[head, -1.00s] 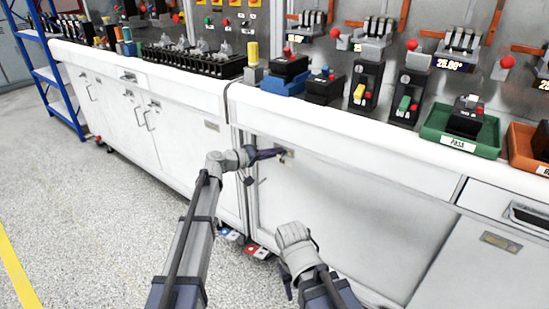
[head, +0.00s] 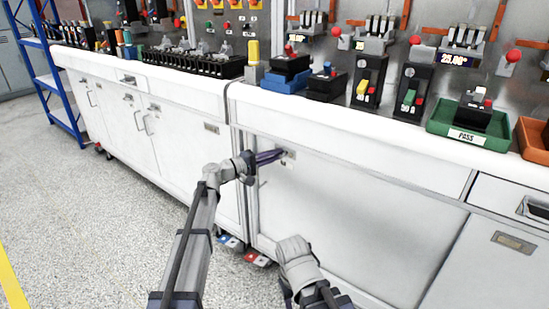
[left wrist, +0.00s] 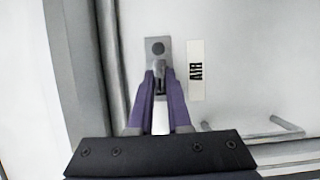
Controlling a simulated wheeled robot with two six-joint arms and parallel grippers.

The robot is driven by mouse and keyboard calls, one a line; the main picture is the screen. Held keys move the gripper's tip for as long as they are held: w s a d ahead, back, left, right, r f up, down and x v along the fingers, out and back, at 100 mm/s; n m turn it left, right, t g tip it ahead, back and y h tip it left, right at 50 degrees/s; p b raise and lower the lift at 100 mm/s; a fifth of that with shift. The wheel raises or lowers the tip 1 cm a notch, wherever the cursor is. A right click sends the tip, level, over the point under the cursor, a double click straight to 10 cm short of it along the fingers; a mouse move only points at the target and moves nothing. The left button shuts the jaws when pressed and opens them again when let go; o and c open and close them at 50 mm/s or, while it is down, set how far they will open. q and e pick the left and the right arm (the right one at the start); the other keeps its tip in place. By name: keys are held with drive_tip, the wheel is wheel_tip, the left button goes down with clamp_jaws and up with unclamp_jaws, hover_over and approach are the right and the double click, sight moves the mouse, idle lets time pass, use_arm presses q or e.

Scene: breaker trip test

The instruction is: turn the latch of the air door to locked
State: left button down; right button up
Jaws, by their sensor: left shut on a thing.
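The air door (head: 350,215) is the pale cabinet front in the middle of the head view. Its latch sits on a small grey plate near the door's upper left corner; the plate (head: 288,153) also shows in the left wrist view (left wrist: 158,46). An "AIR" label (left wrist: 196,70) is right of it. My left gripper (head: 280,153) is at the latch, its purple fingers shut on the latch handle (left wrist: 160,70), which lies along the fingers in the left wrist view. The fingers partly hide the handle. My right arm shows at the bottom, but I cannot make out its gripper.
A bar handle (left wrist: 255,132) stands out from the door at lower right in the left wrist view. The white counter (head: 370,138) above carries breakers, a green tray (head: 465,140) and an orange tray (head: 533,140). The floor at left is clear.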

idle(0.4)
use_arm(q)
drive_tip(key=c, duration=0.9)
unclamp_jaws()
drive_tip(key=shift+o, duration=0.2)
drive_tip(key=v, duration=0.8)
drive_tip(key=shift+w, duration=0.1)
